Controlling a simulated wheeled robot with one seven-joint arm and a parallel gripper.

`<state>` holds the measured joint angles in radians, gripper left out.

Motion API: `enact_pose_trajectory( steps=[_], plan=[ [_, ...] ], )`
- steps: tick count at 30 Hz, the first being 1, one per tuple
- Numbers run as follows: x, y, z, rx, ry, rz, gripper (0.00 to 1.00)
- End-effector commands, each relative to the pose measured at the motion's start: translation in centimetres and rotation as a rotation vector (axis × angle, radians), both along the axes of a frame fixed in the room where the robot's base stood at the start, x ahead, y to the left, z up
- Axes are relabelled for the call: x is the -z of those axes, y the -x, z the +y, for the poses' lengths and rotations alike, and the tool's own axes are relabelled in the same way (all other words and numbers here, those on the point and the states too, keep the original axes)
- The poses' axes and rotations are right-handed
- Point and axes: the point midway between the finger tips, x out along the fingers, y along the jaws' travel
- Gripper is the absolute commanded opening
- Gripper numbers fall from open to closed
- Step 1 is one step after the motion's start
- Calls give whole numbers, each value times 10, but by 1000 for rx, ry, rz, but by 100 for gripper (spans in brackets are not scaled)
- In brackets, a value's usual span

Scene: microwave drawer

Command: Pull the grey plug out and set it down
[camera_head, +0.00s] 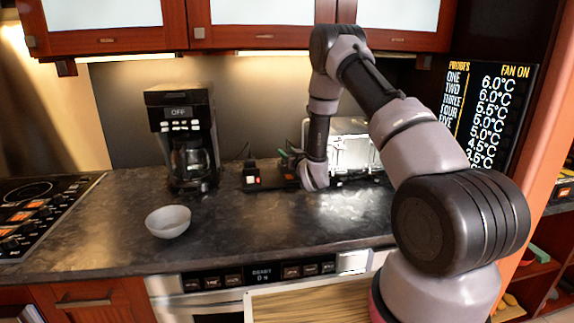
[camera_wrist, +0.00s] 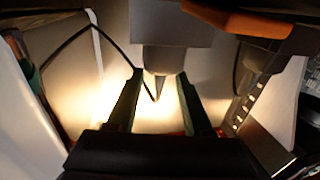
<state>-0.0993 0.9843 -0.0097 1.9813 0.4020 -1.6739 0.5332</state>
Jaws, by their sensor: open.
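In the wrist view, the grey plug (camera_wrist: 164,38) is at the top middle, with its tapered end and a thin black cable pointing down between my fingers. My gripper (camera_wrist: 159,75) is open, with one dark finger on each side of the taper; I cannot tell whether either finger touches it. In the head view, my gripper (camera_head: 289,161) is at the black power strip (camera_head: 263,184) on the counter. There the grey plug is hidden or too small to make out.
A dark plug (camera_head: 250,167) stands at the strip's left end. A coffee maker (camera_head: 183,135) and a white bowl (camera_head: 168,221) are to the left. A shiny metal appliance (camera_head: 353,153) stands right of my wrist. The front counter (camera_head: 260,225) is clear.

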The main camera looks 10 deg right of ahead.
Motion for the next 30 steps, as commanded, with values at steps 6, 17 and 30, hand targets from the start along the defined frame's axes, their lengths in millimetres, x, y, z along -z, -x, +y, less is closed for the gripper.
enact_pose_trajectory(
  steps=[6,17,30],
  plan=[
    [0,-11,2,1,1,0,51],
    [0,-10,2,1,1,0,0],
    [0,-10,2,0,0,1,0]
  ],
)
